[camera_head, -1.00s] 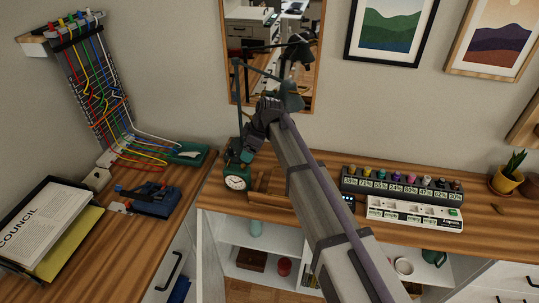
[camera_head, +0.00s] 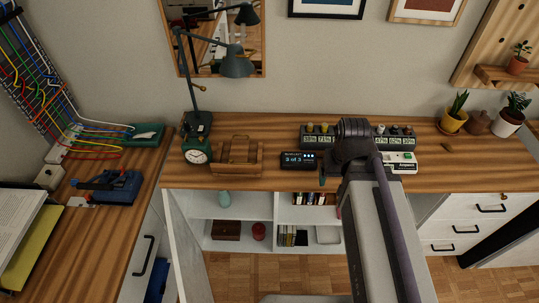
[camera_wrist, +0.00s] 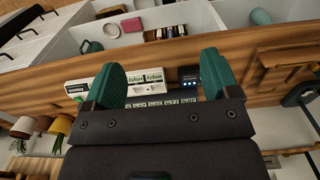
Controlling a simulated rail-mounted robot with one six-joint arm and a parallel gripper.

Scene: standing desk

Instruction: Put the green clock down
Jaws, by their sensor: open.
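The green clock (camera_head: 196,156) stands upright on the wooden desk (camera_head: 225,182), its white face toward me. It is at the foot of the dark desk lamp (camera_head: 198,122), left of a wooden organizer (camera_head: 237,156). I cannot make out the clock in the wrist view.
Potted plants (camera_head: 453,121) stand at the right. The front strip of desk between organizer and display is clear.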

